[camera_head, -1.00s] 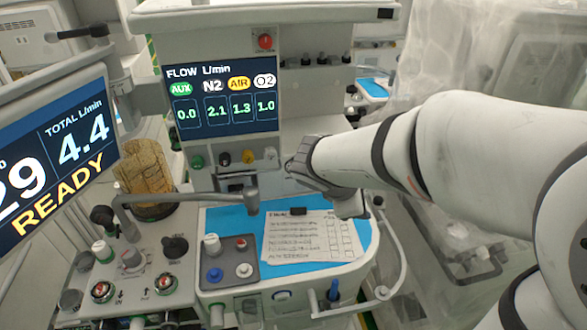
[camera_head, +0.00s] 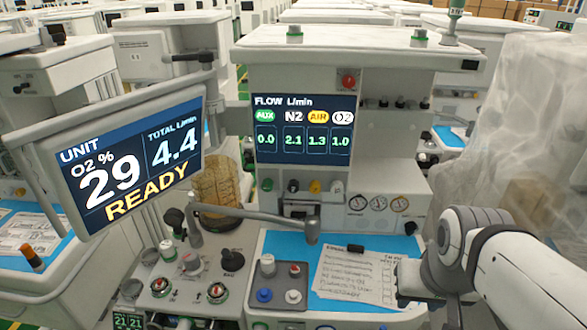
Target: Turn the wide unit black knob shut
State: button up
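The anaesthesia unit in front of me has a row of small knobs under its flow display (camera_head: 302,130). The black knob (camera_head: 292,186) sits below the N2 column, between a green knob (camera_head: 267,185) and a yellow knob (camera_head: 314,187). The display reads AUX 0.0, N2 2.1, AIR 1.3 and O2 1.0. My gripper (camera_head: 418,280) is low at the right, by the right edge of the worktop, well apart from the knobs. Its fingers cannot be made out. Another black knob (camera_head: 232,259) stands on the left panel.
A tilted screen (camera_head: 130,165) reads O2 29 %, total 4.4 and READY. A grey jointed bar (camera_head: 250,215) crosses in front, below the knobs. A paper sheet (camera_head: 352,275) lies on the blue worktop. A plastic-covered unit (camera_head: 530,130) stands at the right.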

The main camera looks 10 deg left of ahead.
aim_at(292, 187)
jog(key=u, duration=0.85)
jog(key=k, duration=0.5)
jog(key=z, duration=0.1)
jog(key=i, duration=0.5)
